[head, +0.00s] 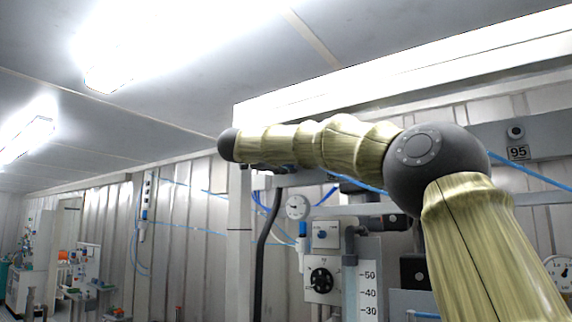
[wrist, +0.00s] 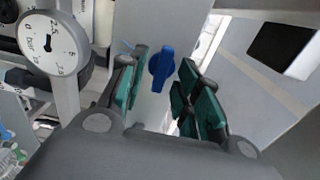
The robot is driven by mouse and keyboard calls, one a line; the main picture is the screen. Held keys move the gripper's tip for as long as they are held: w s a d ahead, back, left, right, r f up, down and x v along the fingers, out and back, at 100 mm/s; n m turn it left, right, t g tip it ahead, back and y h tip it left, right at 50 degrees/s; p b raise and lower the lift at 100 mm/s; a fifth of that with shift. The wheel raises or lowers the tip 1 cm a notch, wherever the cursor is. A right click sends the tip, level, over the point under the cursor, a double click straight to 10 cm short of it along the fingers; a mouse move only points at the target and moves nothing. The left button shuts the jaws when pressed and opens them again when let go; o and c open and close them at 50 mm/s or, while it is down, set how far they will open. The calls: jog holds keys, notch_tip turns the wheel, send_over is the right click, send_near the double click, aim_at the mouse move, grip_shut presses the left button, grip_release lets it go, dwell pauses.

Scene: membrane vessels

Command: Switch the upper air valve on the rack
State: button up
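A blue valve handle (wrist: 161,69) shows in the wrist view, set on a pale grey surface. My gripper (wrist: 163,62) is open, with green pads on its dark fingers. The handle appears between the two fingertips, with visible gaps on both sides. I cannot tell how far in depth the handle is from the pads. In the head view my arm reaches left across the rack, and I cannot make out the gripper or this handle clearly there.
A round gauge (wrist: 48,42) stands left of my gripper in the wrist view. In the head view the rack carries another gauge (head: 298,207), a blue knob (head: 322,235), a black handwheel (head: 320,280) and a numbered scale (head: 368,293). A black hose (head: 262,255) hangs left of them.

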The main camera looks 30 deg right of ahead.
jog(key=v, duration=1.2)
jog(key=shift+f, duration=0.1)
